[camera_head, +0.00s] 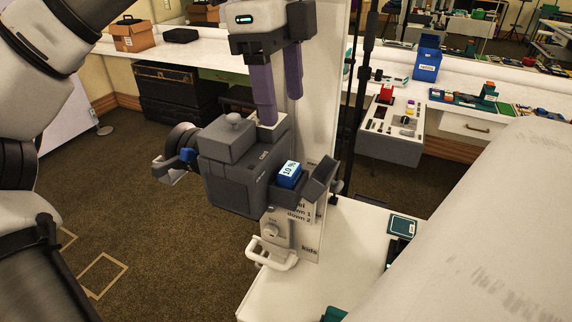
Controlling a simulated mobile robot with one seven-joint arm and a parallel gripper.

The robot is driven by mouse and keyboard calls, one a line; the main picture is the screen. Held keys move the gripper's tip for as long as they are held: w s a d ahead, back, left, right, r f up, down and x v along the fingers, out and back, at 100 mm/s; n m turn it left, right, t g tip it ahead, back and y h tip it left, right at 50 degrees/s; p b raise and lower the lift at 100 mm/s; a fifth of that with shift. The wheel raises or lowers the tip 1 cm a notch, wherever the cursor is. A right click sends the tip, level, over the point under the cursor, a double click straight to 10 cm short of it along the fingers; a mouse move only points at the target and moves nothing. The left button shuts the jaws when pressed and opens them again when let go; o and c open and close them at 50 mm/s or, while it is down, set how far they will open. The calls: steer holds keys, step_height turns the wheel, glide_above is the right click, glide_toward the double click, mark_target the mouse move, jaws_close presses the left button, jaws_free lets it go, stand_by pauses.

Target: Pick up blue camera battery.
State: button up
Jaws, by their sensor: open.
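The blue camera battery (289,174), a small block with a white label reading about "10 %", sits at the right side of a large dark grey camera (229,175). A dark flap (321,177) stands tilted just right of the battery. My gripper (281,108) has a white body and two purple fingers pointing down. It is open, with nothing seen between the fingers. In the picture the fingertips are above and slightly left of the battery, apart from it. The left fingertip overlaps the camera's upper edge in view, and I cannot tell whether they touch.
A white post (321,87) rises behind the camera, with a white handle (272,255) below. A white tabletop (330,270) holds dark flat items (403,226) at right. A grey-sided box with small parts (390,147) stands behind. Carpet (150,230) at left is mostly clear.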

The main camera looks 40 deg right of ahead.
glide_above(289, 168)
steer(key=f, duration=0.5)
steer(key=shift+w+a+f, duration=0.1)
steer(key=shift+a+f, duration=0.1)
steer(key=shift+f, duration=0.15)
steer(key=shift+d+f+p, duration=0.15)
steer(key=shift+f+p, duration=0.15)
steer(key=shift+f, duration=2.35)
steer(key=c, duration=1.1)
